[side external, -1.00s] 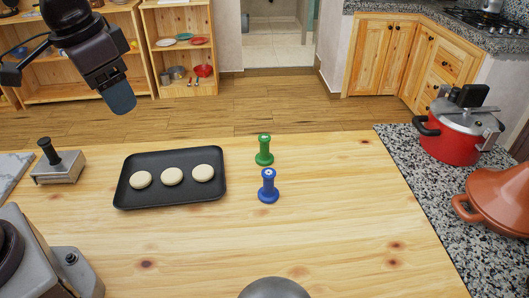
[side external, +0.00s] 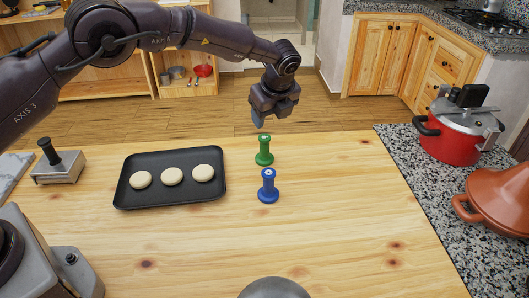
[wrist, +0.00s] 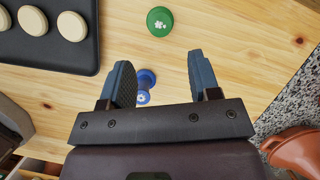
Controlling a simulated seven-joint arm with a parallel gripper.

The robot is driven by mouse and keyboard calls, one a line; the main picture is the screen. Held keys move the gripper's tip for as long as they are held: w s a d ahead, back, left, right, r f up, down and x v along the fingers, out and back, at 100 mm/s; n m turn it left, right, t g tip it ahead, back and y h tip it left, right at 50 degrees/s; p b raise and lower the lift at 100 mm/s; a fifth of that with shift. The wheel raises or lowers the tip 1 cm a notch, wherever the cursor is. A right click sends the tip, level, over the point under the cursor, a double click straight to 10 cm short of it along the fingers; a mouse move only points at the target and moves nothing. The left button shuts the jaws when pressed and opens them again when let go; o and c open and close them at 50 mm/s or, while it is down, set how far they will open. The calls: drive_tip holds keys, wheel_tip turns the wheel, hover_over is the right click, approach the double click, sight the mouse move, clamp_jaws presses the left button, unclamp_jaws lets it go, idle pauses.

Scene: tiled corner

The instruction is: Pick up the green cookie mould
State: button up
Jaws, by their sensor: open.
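The green cookie mould (side external: 264,151) stands upright on the wooden table, just behind the blue mould (side external: 268,187). In the wrist view the green mould (wrist: 160,21) lies ahead of the fingertips, with a pale clover mark on its top.
A black tray (side external: 130,195) with three pale dough rounds lies left of the moulds. A metal tool with a black handle (side external: 58,165) stands further left. A red pressure cooker (side external: 455,145) and an orange tagine (side external: 505,195) stand on the stone counter. The table right of the moulds is clear.

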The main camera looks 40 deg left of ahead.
sight(265, 138)
drive_tip(key=a+f, duration=0.1)
drive_tip(key=f, duration=0.1)
drive_tip(key=w+f+m, duration=0.1)
drive_tip(key=f, duration=0.1)
drive_tip(key=a+f+m, duration=0.1)
drive_tip(key=f, duration=0.1)
drive_tip(key=shift+w+a+f, duration=0.35)
drive_tip(key=x, duration=0.5)
drive_tip(key=shift+s+d+f, duration=0.15)
drive_tip(key=shift+d+f, duration=0.05)
drive_tip(key=shift+f, duration=0.05)
drive_tip(key=c, duration=1)
drive_tip(key=shift+c, duration=0.2)
drive_tip(key=shift+r, duration=0.1)
